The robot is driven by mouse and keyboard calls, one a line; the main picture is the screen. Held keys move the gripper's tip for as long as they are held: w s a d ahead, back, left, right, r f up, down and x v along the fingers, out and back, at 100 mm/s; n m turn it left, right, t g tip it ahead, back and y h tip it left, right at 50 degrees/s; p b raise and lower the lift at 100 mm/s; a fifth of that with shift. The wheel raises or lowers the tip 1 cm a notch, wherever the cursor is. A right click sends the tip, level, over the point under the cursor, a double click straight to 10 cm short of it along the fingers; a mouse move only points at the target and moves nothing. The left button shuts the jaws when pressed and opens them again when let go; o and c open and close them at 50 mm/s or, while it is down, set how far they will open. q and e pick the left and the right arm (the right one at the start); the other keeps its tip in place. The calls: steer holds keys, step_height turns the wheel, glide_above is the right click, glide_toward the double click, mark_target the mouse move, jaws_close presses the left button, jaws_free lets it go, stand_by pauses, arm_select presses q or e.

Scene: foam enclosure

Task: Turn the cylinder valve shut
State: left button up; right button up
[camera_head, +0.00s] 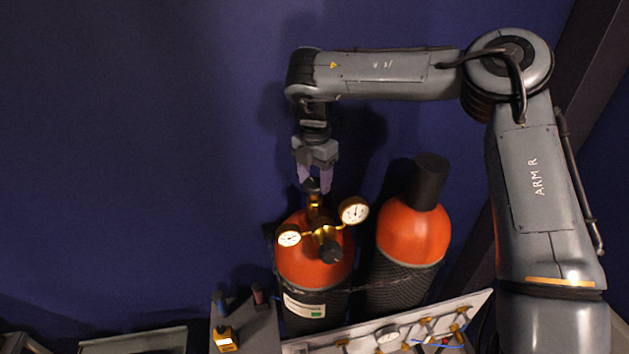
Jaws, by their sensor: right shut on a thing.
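The cylinder (318,271) stands upright, with an orange shoulder and a dark body carrying a white and green label. Its cylinder valve has a dark handwheel (312,186) on top of a brass stem. A brass regulator (318,232) with two round gauges is fitted below the handwheel. My right gripper (315,181) comes down from above, with its purple fingers on either side of the handwheel, shut on it. The fingers partly hide the handwheel. My left gripper is not in view.
A second orange cylinder (413,232) with a black cap stands close on the right. A white panel (390,332) with brass valves and a gauge lies in front. A grey stand with a yellow device (224,338) is at lower left. The blue wall side is clear.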

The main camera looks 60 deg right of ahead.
mark_target(315, 183)
steer(key=shift+m+b, duration=0.35)
steer(key=shift+m, duration=0.85)
steer(key=o, duration=1.1)
steer(key=shift+c, duration=0.2)
steer(key=shift+r, duration=0.15)
step_height(315, 183, up, 11)
steer(key=shift+f, duration=0.2)
steer(key=shift+s, duration=0.15)
